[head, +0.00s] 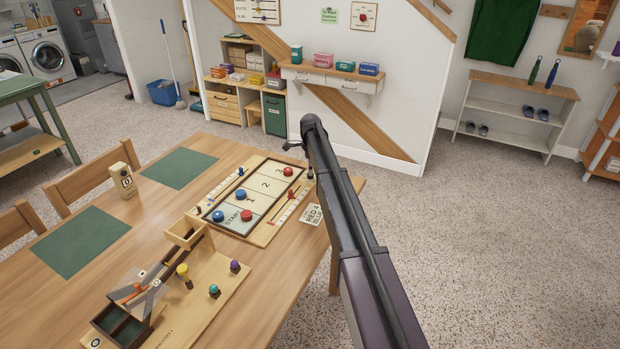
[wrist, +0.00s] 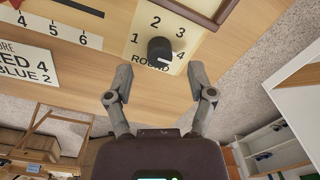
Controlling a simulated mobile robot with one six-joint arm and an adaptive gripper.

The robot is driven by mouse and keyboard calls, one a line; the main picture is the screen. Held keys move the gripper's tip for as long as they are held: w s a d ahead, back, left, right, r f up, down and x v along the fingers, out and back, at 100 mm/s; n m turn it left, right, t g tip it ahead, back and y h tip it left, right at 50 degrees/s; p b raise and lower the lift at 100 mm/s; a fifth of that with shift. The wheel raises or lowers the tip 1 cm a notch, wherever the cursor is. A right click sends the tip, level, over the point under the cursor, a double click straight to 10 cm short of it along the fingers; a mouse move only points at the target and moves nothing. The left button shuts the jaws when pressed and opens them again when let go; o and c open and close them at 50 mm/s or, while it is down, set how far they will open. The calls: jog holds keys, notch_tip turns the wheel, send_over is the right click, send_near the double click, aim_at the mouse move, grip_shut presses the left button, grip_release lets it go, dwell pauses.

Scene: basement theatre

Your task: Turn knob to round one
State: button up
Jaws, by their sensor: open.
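A dark round knob (wrist: 160,50) stands on a cream dial plate (wrist: 183,22) marked ROUND, with the numbers 1, 2, 3 and 4 around it. The knob's white mark lies on its right side, toward the 4. My gripper (wrist: 160,74) is open, with its two fingers apart below the knob in the wrist view. The fingers look clear of the knob, with nothing between them. In the head view my gripper (head: 294,146) is over the far right end of the table, and my arm hides most of the dial there.
A game board (head: 262,192) with red and blue pucks lies beside a score card (head: 313,214) on the wooden table (head: 262,290). A wooden contraption (head: 175,300) with coloured knobs stands nearer. Open speckled floor (head: 480,230) lies right of the table.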

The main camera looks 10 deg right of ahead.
jog(key=shift+f+b, duration=1.1)
jog(key=shift+f, duration=0.25)
grip_shut()
